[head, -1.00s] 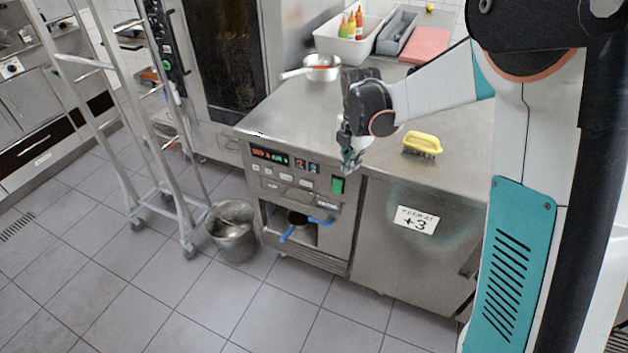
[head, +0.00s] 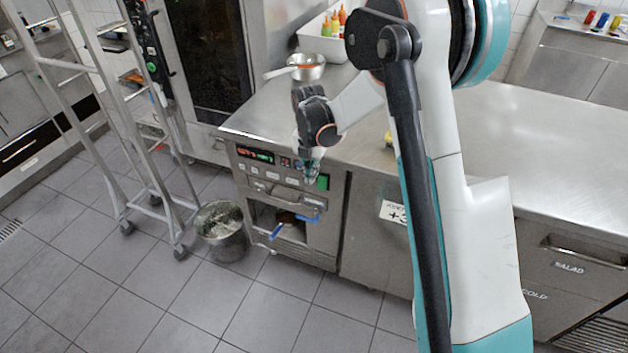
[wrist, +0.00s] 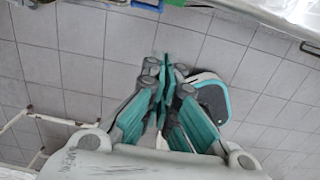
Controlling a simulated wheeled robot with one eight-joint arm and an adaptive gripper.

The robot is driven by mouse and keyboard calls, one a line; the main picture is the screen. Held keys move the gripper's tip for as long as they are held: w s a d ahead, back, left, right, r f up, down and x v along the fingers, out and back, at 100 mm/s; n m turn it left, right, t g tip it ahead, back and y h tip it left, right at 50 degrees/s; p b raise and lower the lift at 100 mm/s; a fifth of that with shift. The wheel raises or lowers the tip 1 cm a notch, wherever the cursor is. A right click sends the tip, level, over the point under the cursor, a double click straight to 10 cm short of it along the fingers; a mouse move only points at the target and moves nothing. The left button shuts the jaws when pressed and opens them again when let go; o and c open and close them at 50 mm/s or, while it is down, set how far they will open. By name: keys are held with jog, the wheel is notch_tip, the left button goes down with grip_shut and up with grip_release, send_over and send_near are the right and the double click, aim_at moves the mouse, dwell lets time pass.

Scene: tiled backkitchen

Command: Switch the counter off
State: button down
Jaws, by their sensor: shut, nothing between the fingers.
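The counter (head: 250,130) is a steel cabinet with a control panel at its front left. The panel has a lit red and green display (head: 255,155), small buttons (head: 262,175) and a green switch (head: 322,182) at its right end. My gripper (head: 309,178) is at the panel, just left of the green switch in the picture. I cannot tell whether it touches the panel. Its teal fingers (wrist: 166,85) are together and empty in the wrist view, above the tiled floor.
Blue handles (head: 300,217) stick out from the opening below the panel. A pan (head: 306,67) lies on the worktop. The floor in front is clear.

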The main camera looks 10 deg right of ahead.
aim_at(322, 183)
jog(key=w+d+f+b, duration=0.1)
jog(key=f+b, duration=0.1)
jog(key=f, duration=0.3)
jog(key=w+d+f+b, duration=0.1)
jog(key=w+f+b, duration=0.1)
jog(key=f, duration=0.3)
jog(key=shift+w+d+b, duration=0.3)
jog(key=shift+b, duration=0.05)
